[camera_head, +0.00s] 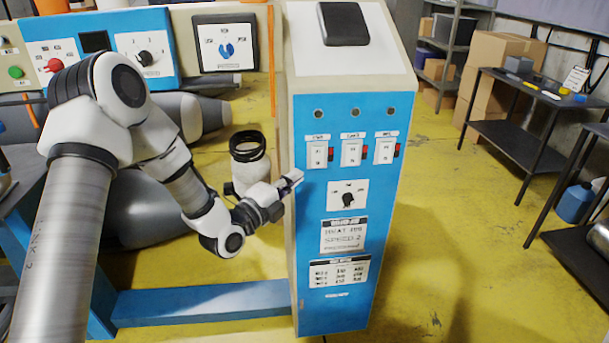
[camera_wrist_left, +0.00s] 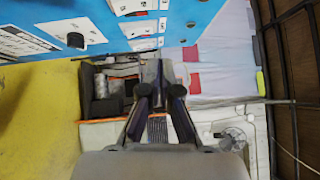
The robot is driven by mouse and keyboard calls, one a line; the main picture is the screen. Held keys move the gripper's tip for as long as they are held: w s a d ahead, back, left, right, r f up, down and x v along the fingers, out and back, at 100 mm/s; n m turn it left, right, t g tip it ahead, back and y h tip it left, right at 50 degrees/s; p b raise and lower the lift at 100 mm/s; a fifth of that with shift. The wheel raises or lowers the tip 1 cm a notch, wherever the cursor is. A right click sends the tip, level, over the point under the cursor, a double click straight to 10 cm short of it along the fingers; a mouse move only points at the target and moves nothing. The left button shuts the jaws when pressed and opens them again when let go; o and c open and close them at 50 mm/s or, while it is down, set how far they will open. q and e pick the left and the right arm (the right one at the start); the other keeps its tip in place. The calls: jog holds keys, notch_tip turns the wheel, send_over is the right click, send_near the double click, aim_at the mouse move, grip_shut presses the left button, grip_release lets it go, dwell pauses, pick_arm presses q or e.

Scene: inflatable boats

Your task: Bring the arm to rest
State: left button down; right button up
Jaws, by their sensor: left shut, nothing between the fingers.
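My left arm comes in from the left in the head view. Its gripper (camera_head: 292,181) is beside the left edge of the blue control cabinet (camera_head: 393,275), at about the height of the cabinet's rotary knob (camera_head: 347,198). I cannot tell whether it touches the cabinet. The gripper is shut and empty. In the left wrist view the fingers (camera_wrist_left: 160,92) point away from the camera, with the cabinet's blue panel (camera_wrist_left: 95,12) at the upper left and a black knob (camera_wrist_left: 75,40) on it. My right gripper is in neither view.
A white canister with black rings (camera_head: 248,165) stands behind the gripper. Another control panel (camera_head: 150,50) is at the upper left. A blue beam (camera_head: 200,300) runs low at the cabinet's left. A dark table (camera_head: 520,130) stands at the right; the yellow floor (camera_head: 450,220) between is clear.

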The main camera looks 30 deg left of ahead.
pick_arm(q)
jog(key=s+d+f+n+g, duration=0.1)
jog(key=s+d+f+g, duration=0.25)
jog(key=f, duration=0.55)
jog(key=s+d+f+g, duration=0.2)
jog(key=s+f, duration=0.3)
jog(key=f, duration=0.3)
jog(key=s+d+f+n+g, duration=0.1)
jog(key=s+d+f+g, duration=0.25)
jog(key=f, duration=0.55)
jog(key=s+a+f+n+g+y, duration=0.1)
jog(key=s+f+n+g, duration=0.2)
jog(key=s+n, duration=0.3)
jog(key=s+a+f+n+g+y, duration=0.1)
jog(key=s+f+n+g, duration=0.2)
jog(key=s+n, duration=0.4)
jog(key=s+f+n+g+y, duration=0.2)
jog(key=s+n, duration=0.4)
jog(key=s, duration=0.5)
jog(key=shift+s+a+f+n+g, duration=0.35)
jog(key=shift+a+f+n+g, duration=0.05)
jog(key=shift+f+g, duration=0.4)
